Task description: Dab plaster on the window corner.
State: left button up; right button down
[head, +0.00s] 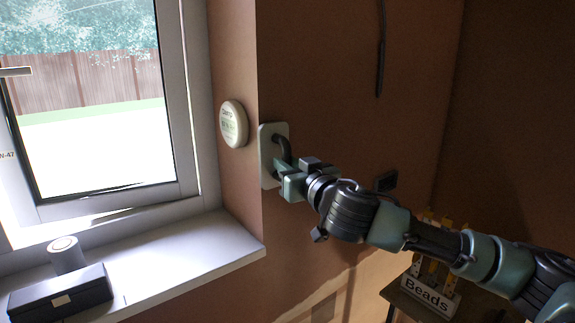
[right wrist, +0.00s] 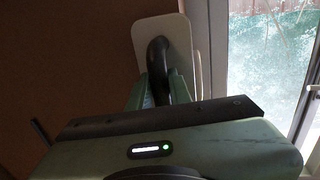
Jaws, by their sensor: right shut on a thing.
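My right gripper (head: 281,166) is shut on the dark curved handle of a pale, rounded rectangular float (head: 266,158). The float is upright, its plate facing the brown wall at the outer edge of the window corner (head: 258,75). I cannot tell whether it touches the wall. The right wrist view also shows the float (right wrist: 182,62) beyond the fingers, with the gripper (right wrist: 168,88) around its handle. No plaster is clearly visible on the plate. My left gripper is not in view.
A round pale disc (head: 234,124) is on the reveal between window (head: 100,100) and corner. The white sill (head: 185,256) holds a dark box (head: 62,296) and a small cylinder (head: 66,255). A dark cable (head: 381,50) hangs above.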

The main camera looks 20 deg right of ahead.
jog(key=shift+w+a, duration=0.2)
jog(key=shift+w, duration=0.35)
jog(key=shift+f, duration=0.1)
notch_tip(320, 180, down, 6)
jog(key=b, duration=0.5)
jog(key=shift+r, duration=0.2)
jog(key=shift+f+b, duration=4.1)
jog(key=shift+f, duration=1.05)
notch_tip(320, 180, up, 16)
jog(key=p, duration=1.4)
jog(key=shift+r+p, duration=0.2)
jog(key=shift+p, duration=0.15)
jog(key=shift+f+b, duration=1.2)
jog(key=shift+f, duration=0.6)
jog(key=shift+f+b, duration=2.7)
jog(key=shift+f, duration=1.75)
